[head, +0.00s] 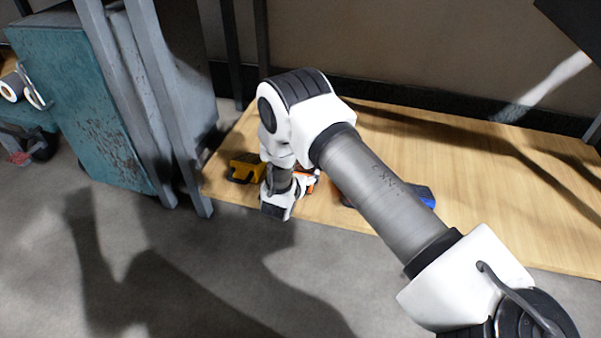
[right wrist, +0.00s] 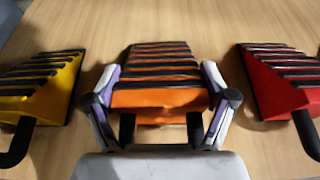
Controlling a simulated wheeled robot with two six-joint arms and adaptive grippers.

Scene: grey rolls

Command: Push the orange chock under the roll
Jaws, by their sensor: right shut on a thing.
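The orange chock (right wrist: 160,80), wedge-shaped with black ribs, lies on the wooden board between the fingers of my right gripper (right wrist: 158,88). The fingers are shut on its two sides. In the head view only a small part of the orange chock (head: 311,182) shows beside my right gripper (head: 300,180), near the board's front edge; my wrist and arm hide the rest. My left gripper is not in view.
A yellow chock (right wrist: 45,85) lies left of the orange one and a red chock (right wrist: 280,80) right of it, each with a gap. A blue chock (head: 424,195) lies farther right. The wooden board (head: 480,150) is bare behind. A teal cabinet (head: 80,110) stands left.

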